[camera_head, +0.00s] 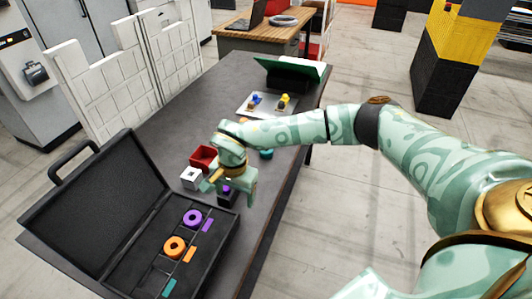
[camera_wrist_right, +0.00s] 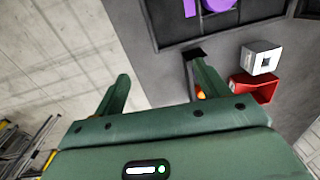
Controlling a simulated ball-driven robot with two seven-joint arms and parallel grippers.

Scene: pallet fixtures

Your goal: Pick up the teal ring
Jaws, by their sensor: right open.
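A small teal object (camera_head: 266,154), perhaps the teal ring, shows on the dark table just behind my right forearm, which partly hides it. My right gripper (camera_head: 230,190) is over the table beside the open black case (camera_head: 222,226), left of and nearer than the teal object. In the right wrist view its two fingers (camera_wrist_right: 163,85) are apart with nothing seen held between them. No teal ring shows in that view. In the case lie a purple ring (camera_head: 192,211) and an orange ring (camera_head: 175,239). My left gripper is not in view.
A white block (camera_head: 187,182) and a red open box (camera_head: 203,151) stand left of my right gripper. A small black object (camera_head: 227,199) is below it. A pale tray (camera_head: 268,111) with small parts and a green-topped black box (camera_head: 290,83) are farther back.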

